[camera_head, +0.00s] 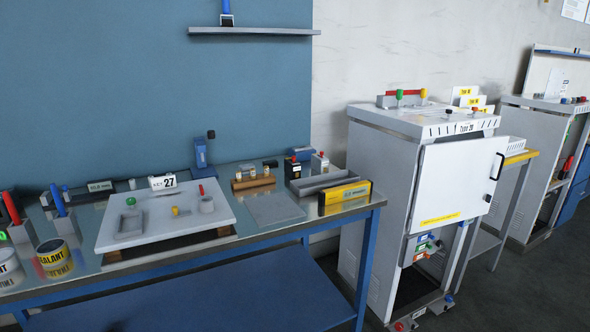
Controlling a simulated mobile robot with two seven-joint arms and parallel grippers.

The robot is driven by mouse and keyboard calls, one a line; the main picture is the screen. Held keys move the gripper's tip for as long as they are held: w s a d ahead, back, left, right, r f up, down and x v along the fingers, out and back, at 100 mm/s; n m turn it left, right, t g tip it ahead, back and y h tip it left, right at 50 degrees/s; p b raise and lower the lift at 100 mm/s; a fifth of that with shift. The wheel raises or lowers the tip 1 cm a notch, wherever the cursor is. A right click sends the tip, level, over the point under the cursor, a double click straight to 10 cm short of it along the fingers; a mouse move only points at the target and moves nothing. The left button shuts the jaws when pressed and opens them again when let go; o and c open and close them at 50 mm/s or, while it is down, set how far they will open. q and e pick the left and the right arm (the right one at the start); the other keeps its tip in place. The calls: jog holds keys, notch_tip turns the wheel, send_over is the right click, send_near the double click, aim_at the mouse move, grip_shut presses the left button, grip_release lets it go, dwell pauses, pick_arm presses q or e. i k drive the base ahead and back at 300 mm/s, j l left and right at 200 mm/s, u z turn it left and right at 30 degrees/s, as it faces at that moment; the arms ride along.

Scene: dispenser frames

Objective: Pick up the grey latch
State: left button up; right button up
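I cannot tell for certain which thing is the grey latch. A white board (160,233) lies on the workbench at the left and bears several small parts. Among them are a grey rectangular frame (131,225), a short grey cylinder (207,204), a green knob (130,201), a small yellow part (175,211) and a thin red-topped pin (201,190). A white block labelled 27 (162,182) stands at the board's back edge. Neither of my grippers is in view, and nothing is seen held.
The blue-framed workbench (375,200) also holds a sealant can (55,259), a grey flat pad (274,208), a grey tray (322,180) and a yellow box (344,197). A white cabinet (385,170) with a closed-looking door panel (455,180) stands right of it. Dark floor shows between them.

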aim_at(320, 165)
jog(key=i+l, duration=0.2)
jog(key=l, duration=0.2)
jog(key=i+l, duration=0.2)
jog(key=l, duration=0.25)
jog(key=i+l+z, duration=0.1)
jog(key=i+l, duration=0.15)
jog(key=l, duration=0.15)
jog(key=i+l, duration=0.2)
jog(key=l, duration=0.2)
